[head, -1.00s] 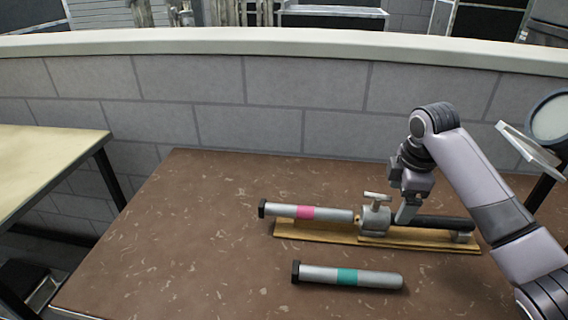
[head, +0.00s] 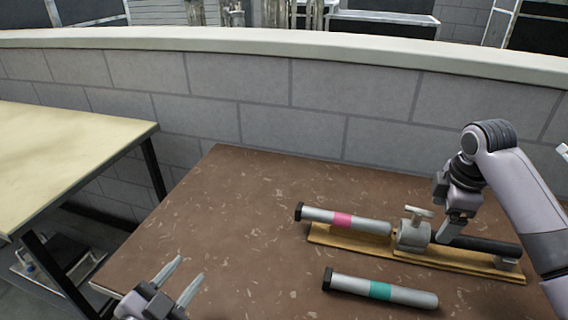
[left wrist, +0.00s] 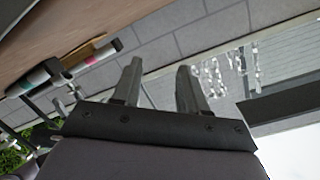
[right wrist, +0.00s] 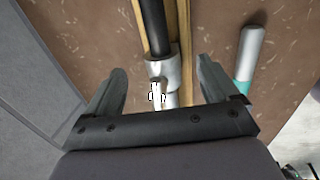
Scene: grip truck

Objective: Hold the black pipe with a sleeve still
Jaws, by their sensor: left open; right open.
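The black pipe (head: 485,246) lies along a wooden board on the brown table. Its left end meets a grey metal sleeve (head: 412,236) with a T-shaped handle on top. My right gripper (head: 450,232) points down just right of the sleeve, over the board. In the right wrist view the black pipe (right wrist: 153,22) and sleeve (right wrist: 162,72) lie between the open, empty fingers (right wrist: 162,76), with room on both sides. My left gripper (head: 182,282) is open and empty at the table's near left edge, far from the pipe. Its open fingers also show in the left wrist view (left wrist: 159,72).
A grey pipe with a pink band (head: 343,219) lies on the board left of the sleeve. A grey pipe with a teal band (head: 381,291) lies in front. The left part of the brown table (head: 230,220) is clear. A pale table (head: 60,150) stands left.

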